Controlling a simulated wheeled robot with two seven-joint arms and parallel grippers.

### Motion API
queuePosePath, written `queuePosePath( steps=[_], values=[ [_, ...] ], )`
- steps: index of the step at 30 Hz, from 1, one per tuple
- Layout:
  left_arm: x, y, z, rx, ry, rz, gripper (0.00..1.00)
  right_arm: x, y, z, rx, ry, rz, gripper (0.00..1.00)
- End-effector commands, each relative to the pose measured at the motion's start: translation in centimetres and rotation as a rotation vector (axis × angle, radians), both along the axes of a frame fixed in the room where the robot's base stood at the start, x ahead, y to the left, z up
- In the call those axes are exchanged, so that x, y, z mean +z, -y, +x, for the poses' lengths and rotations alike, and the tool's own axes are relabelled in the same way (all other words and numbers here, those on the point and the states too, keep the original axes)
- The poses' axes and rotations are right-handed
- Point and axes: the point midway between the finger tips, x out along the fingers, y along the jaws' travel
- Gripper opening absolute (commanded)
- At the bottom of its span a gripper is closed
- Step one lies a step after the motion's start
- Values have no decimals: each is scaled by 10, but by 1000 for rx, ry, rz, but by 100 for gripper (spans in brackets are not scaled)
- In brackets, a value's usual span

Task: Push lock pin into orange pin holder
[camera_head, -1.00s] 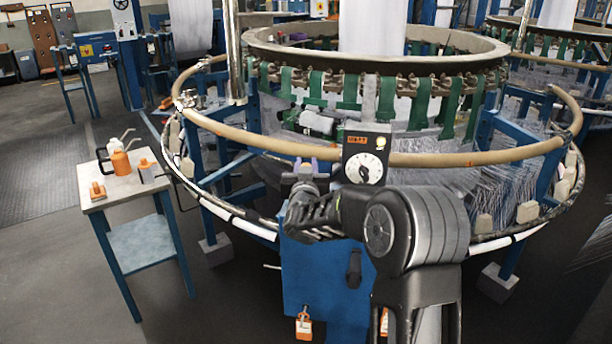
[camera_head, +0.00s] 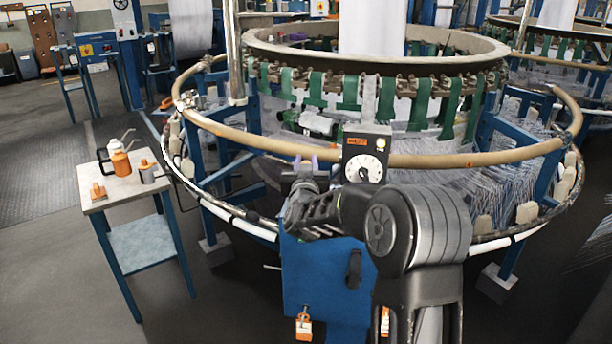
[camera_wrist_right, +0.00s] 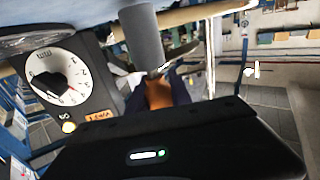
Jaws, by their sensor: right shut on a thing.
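My right gripper (camera_head: 304,164) is in front of the wooden ring, left of the dial box. Its dark fingers are shut on an orange piece (camera_wrist_right: 158,93), which shows between them in the right wrist view. I cannot tell for sure whether this piece is the lock pin or the pin holder. A grey cylinder (camera_wrist_right: 142,35) with a thin metal end lies just beyond the orange piece in that view; whether they touch is unclear. The far side of the held piece is hidden. My left gripper is not in view.
The dial box (camera_head: 366,158) stands close right of the gripper, and also fills the left of the wrist view (camera_wrist_right: 58,85). The wooden ring (camera_head: 240,136) runs behind. A small table (camera_head: 125,192) with bottles stands left. A blue cabinet (camera_head: 330,285) is below.

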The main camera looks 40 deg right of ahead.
Motion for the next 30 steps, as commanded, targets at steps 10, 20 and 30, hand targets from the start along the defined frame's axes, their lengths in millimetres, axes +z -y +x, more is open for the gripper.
queuePosePath(
  steps=[10, 20, 30],
  values=[
    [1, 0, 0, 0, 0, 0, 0, 2, 0, 0, 0, 1, -1, 0],
    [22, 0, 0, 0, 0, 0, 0, 30, 0, 0, -1, 2, -1, 0],
    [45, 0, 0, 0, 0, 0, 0, 62, 0, 0, 0, 2, -1, 0]
  ],
)
